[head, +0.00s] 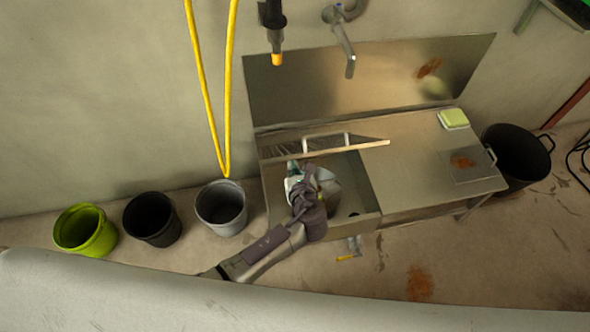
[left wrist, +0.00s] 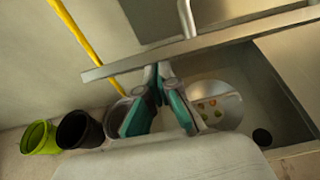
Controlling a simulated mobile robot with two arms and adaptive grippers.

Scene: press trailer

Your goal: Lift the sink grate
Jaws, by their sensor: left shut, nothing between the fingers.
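The sink grate (head: 290,150) is a dark slatted panel with a pale front edge and a light handle. It sits tilted over the back of the sink basin (head: 352,195), with its front edge raised. In the left wrist view the grate's edge bar (left wrist: 225,38) crosses the top. My left gripper (head: 294,180) is over the basin, just in front of and below that edge. In the left wrist view its teal fingers (left wrist: 160,72) are shut and empty, with the tips close to the bar. I cannot tell whether they touch it. My right gripper is not in view.
A round pale dish (left wrist: 222,92) with coloured bits lies in the basin by the drain. A faucet (head: 342,45) and a yellow hose (head: 230,90) hang above. A green sponge (head: 453,118) lies on the right counter. Buckets (head: 221,207) stand left; a black bin (head: 518,155) stands right.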

